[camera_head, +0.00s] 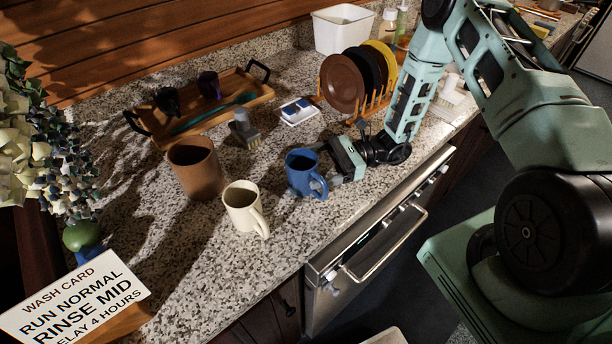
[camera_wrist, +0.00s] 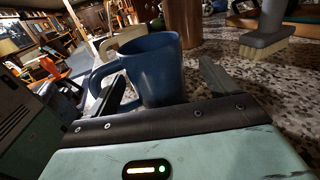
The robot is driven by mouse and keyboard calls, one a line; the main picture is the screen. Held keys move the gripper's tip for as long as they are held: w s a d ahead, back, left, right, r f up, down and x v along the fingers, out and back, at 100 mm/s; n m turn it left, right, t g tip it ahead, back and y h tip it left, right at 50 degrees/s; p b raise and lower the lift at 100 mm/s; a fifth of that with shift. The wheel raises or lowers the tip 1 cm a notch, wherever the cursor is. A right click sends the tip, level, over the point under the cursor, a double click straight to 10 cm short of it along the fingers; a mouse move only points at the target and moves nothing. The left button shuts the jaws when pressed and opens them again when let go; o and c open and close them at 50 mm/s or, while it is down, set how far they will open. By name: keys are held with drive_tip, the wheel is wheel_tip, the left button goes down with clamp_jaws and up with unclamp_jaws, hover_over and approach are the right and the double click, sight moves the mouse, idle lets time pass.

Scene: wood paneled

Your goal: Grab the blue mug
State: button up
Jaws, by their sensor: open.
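The blue mug (camera_head: 299,172) stands upright on the granite counter, with its handle toward the lower right in the head view. My gripper (camera_head: 326,163) is low over the counter, just right of the mug, its jaws pointing at it. In the wrist view the blue mug (camera_wrist: 156,72) shows between the two fingers of my open gripper (camera_wrist: 163,88), with its handle on the left near the left finger. Whether a finger touches the mug or handle, I cannot tell.
A cream mug (camera_head: 243,207) and a brown pot (camera_head: 195,168) stand left of the blue mug. A brush (camera_head: 243,129), a wooden tray (camera_head: 160,137) and a rack with plates (camera_head: 343,83) are behind. The counter's front edge and dishwasher (camera_head: 375,245) are close by.

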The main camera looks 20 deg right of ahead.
sight(296, 171)
drive_tip(key=a, duration=0.4)
drive_tip(key=shift+s+a, duration=0.1)
drive_tip(key=shift+a, duration=0.2)
drive_tip(key=c, duration=1.2)
drive_tip(key=shift+r, duration=0.1)
drive_tip(key=shift+c, duration=0.2)
drive_tip(key=shift+r, duration=0.15)
